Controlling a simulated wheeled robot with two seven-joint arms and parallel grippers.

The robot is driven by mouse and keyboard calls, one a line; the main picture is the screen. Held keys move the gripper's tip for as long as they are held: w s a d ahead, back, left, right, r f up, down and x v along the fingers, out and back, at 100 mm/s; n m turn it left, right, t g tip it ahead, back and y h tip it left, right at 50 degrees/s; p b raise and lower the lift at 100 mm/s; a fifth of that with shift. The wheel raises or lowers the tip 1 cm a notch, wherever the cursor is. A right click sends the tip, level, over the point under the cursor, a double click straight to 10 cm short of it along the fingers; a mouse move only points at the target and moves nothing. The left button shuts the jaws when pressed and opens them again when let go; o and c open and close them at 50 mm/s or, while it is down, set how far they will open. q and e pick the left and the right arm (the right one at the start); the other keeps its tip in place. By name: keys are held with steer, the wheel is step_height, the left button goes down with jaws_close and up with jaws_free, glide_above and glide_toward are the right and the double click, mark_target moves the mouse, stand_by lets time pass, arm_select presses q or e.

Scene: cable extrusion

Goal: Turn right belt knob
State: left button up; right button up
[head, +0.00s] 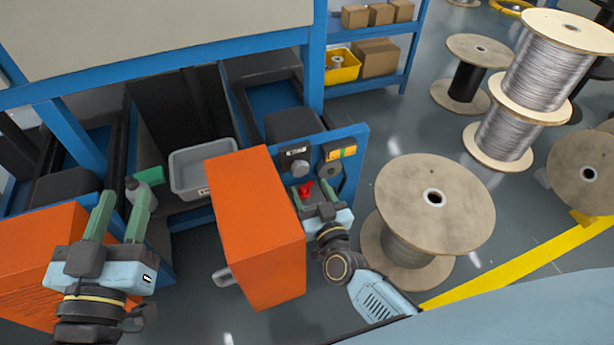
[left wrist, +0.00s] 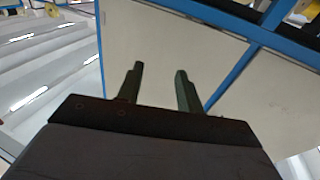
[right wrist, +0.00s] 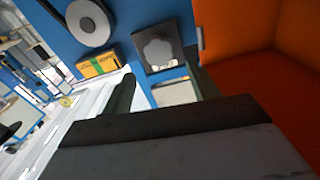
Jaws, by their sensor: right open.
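A grey knob (head: 299,168) on a dark square plate sits on the blue machine post, right of the orange box. In the right wrist view the knob (right wrist: 158,52) faces the camera, ahead of the fingertips and between their lines. My right gripper (head: 313,192) is open in front of the post, below the knob, apart from it and empty. A red part (head: 305,188) shows close to its fingers; whether they touch is unclear. My left gripper (head: 123,200) is open and empty at the left; its wrist view shows both fingers (left wrist: 158,88) apart before a beige panel.
An orange box (head: 255,230) stands just left of my right gripper. A yellow button box (head: 340,152) and a round grey disc (right wrist: 90,22) are beside the knob. A grey bin (head: 202,168) is behind. A large wooden spool (head: 435,205) stands close to the right.

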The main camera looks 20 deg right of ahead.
mark_target(302, 170)
steer(key=w+b, duration=0.1)
steer(key=w, duration=0.3)
steer(key=shift+w+b, duration=0.25)
steer(key=shift+b, duration=0.1)
arm_select(q)
step_height(302, 170, up, 6)
steer(key=s+t+h, duration=0.1)
steer(key=s+t, duration=0.1)
steer(key=t, duration=0.3)
steer(key=shift+d+r+h, duration=0.15)
steer(key=shift+d+h, duration=0.05)
steer(key=shift+h, duration=0.2)
arm_select(e)
steer(key=shift+w, duration=0.65)
steer(key=c, duration=1)
steer(key=shift+m, duration=0.3)
